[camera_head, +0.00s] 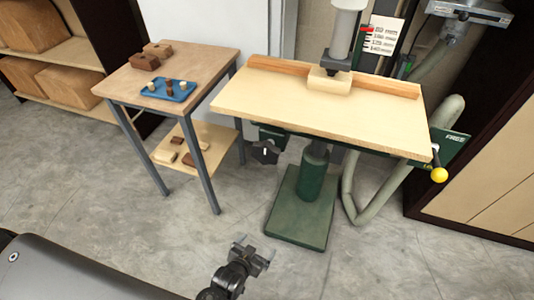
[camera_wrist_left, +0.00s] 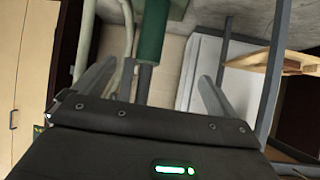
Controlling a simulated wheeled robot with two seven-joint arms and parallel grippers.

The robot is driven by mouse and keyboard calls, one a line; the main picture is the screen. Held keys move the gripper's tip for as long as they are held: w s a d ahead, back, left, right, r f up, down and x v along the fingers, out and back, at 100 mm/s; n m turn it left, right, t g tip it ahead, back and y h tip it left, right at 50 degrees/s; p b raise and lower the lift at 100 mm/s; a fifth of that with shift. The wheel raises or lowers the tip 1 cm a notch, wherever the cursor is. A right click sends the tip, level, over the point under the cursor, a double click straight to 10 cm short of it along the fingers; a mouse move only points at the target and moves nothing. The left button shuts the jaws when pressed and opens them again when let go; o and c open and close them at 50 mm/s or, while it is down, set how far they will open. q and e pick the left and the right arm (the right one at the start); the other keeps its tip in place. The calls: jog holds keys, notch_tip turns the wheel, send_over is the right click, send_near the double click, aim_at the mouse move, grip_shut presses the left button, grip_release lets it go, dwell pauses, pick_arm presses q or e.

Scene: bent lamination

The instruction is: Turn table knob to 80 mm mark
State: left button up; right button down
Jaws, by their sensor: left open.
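A black knob (camera_head: 265,152) with a pale mark sits under the left edge of the drill-press table (camera_head: 300,108), beside the green column (camera_head: 313,170). A scale card (camera_head: 381,36) with a red pointer stands behind the table; its numbers are too small to read surely. A yellow ball-ended lever (camera_head: 439,174) is at the table's right, by a green plate (camera_head: 448,149) marked FREE. My left gripper (camera_head: 256,248) is open and empty, low in front of the base and apart from the knob. The left wrist view shows its fingers spread (camera_wrist_left: 157,70); I cannot make out the knob there. My right gripper is not in view.
A small side table (camera_head: 205,62) with a blue tray (camera_head: 168,91) and wood blocks stands left of the press. The green base plate (camera_head: 300,215) lies on the floor. A grey hose (camera_head: 352,205) loops right of the column. Open floor surrounds my gripper.

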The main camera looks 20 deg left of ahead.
pick_arm(q)
jog(key=w+r+n+t, duration=0.1)
jog(key=w+r+t, duration=0.1)
jog(key=r, duration=0.6)
jog(key=w+r+t, duration=0.2)
jog(key=w+r, duration=0.1)
jog(key=r, duration=0.6)
jog(key=n+t+y, duration=0.1)
jog(key=n+t, duration=0.1)
jog(key=t, duration=0.1)
send_near(264, 156)
jog(key=w, duration=0.7)
jog(key=w+p, duration=0.1)
jog(key=w, duration=0.2)
jog(key=shift+w+d+f, duration=0.1)
jog(key=shift+w+d, duration=0.05)
jog(key=shift+d, duration=0.25)
jog(key=shift+w, duration=0.5)
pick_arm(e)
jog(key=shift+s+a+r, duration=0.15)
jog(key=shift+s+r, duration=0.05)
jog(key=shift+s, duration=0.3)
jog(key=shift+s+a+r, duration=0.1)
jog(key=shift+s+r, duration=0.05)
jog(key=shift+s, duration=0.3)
